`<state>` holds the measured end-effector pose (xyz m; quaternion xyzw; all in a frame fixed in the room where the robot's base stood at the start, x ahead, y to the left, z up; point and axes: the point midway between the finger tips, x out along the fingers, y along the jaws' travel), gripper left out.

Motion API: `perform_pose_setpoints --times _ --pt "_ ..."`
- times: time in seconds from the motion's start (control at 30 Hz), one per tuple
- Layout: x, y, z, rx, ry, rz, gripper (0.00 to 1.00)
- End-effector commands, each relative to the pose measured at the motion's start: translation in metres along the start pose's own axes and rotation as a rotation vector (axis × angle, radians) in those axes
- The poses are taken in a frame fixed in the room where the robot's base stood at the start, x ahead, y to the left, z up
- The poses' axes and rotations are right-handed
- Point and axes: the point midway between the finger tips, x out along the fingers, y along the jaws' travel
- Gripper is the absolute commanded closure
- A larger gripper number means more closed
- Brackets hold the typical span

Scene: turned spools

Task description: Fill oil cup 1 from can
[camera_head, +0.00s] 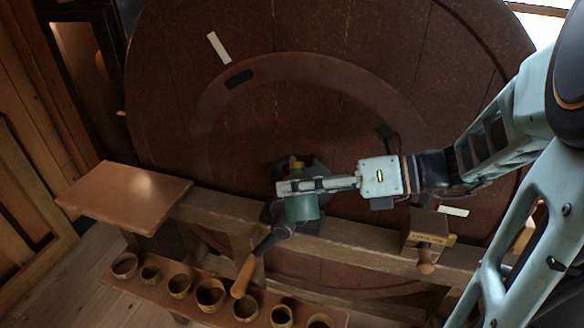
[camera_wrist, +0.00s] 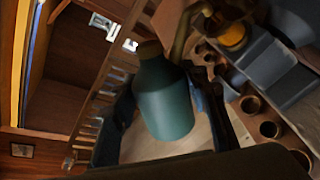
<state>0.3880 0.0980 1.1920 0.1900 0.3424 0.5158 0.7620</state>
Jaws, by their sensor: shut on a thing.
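A teal can (camera_head: 301,207) with a brown cap is held in my gripper (camera_head: 302,186), in front of the big dark wheel and above the wooden beam. In the wrist view the can (camera_wrist: 164,103) looks somewhat tilted, with a curved spout-like piece (camera_wrist: 182,36) beside its top. My gripper is shut on the can. A small brass-yellow piece (camera_head: 296,163) shows just behind the can. In the wrist view an amber cup-like piece (camera_wrist: 233,36) stands near a grey bracket, apart from the can. I cannot tell whether it is oil cup 1 or how full it is.
The big wheel (camera_head: 400,60) fills the back. A crank with a wooden handle (camera_head: 243,277) hangs below the can. A brown board (camera_head: 125,185) lies at left, a knobbed block (camera_head: 428,232) at right. Several round bowls (camera_head: 210,293) stand on the low shelf.

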Motion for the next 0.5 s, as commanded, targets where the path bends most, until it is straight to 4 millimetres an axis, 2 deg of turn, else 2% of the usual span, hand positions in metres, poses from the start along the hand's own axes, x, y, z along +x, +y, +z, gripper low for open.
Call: perform_pose_setpoints --times 0.37,0.5 --pt "-0.0002 0.0005 -0.0002 -0.009 -0.006 0.0 0.87" --pt "-0.0017 0.0035 -0.0018 -0.085 -0.044 -0.001 0.87"
